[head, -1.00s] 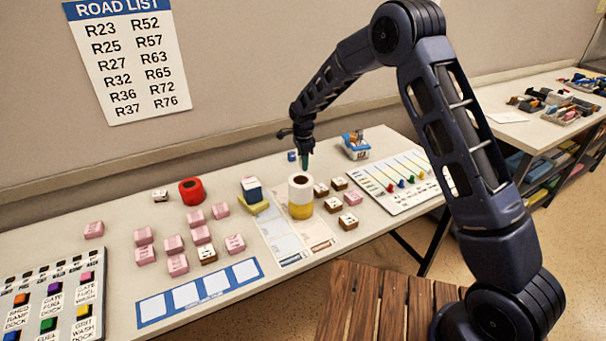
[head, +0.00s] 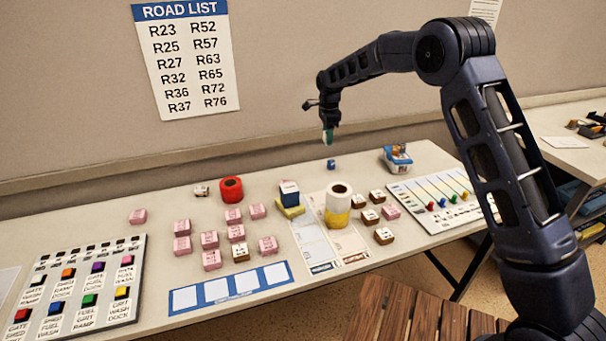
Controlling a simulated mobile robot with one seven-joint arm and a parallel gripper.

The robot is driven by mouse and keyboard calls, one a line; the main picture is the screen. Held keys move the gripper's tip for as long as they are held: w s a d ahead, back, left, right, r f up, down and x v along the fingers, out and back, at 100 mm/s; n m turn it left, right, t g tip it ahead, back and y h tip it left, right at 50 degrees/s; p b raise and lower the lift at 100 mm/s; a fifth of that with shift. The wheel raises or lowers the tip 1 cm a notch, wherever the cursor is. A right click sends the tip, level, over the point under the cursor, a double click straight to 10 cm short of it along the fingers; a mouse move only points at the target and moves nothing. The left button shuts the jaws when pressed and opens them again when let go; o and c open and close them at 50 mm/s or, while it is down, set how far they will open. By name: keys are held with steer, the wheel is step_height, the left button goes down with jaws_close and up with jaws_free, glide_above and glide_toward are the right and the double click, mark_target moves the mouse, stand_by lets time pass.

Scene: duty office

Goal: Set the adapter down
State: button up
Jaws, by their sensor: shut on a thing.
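My gripper (head: 328,124) is small in the head view, pointing down above the back part of the table. It is shut on a small green piece (head: 327,137), taken to be the adapter, which hangs below the fingers. The piece is apart from the table. Its shape is too small to read, and the fingers partly cover it. The white table (head: 120,255) lies below, with pale printed sheets (head: 318,240) near its middle. A hollow white-and-yellow cylinder (head: 338,212) stands upright on the sheets, below the gripper in the picture.
A red ring (head: 231,189), a blue-and-yellow block stack (head: 289,200) and several pink blocks (head: 210,240) stand left of the cylinder. A button panel (head: 70,290) lies front left.

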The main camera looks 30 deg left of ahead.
steer(key=n, duration=0.1)
glide_above(299, 175)
steer(key=d, duration=0.1)
steer(key=a, duration=0.1)
step_height(299, 175, down, 20)
steer(key=shift+f, duration=0.1)
stand_by(0.3)
steer(key=shift+f, duration=0.15)
steer(key=o, duration=0.9)
steer(key=shift+o, duration=0.2)
step_height(299, 175, up, 12)
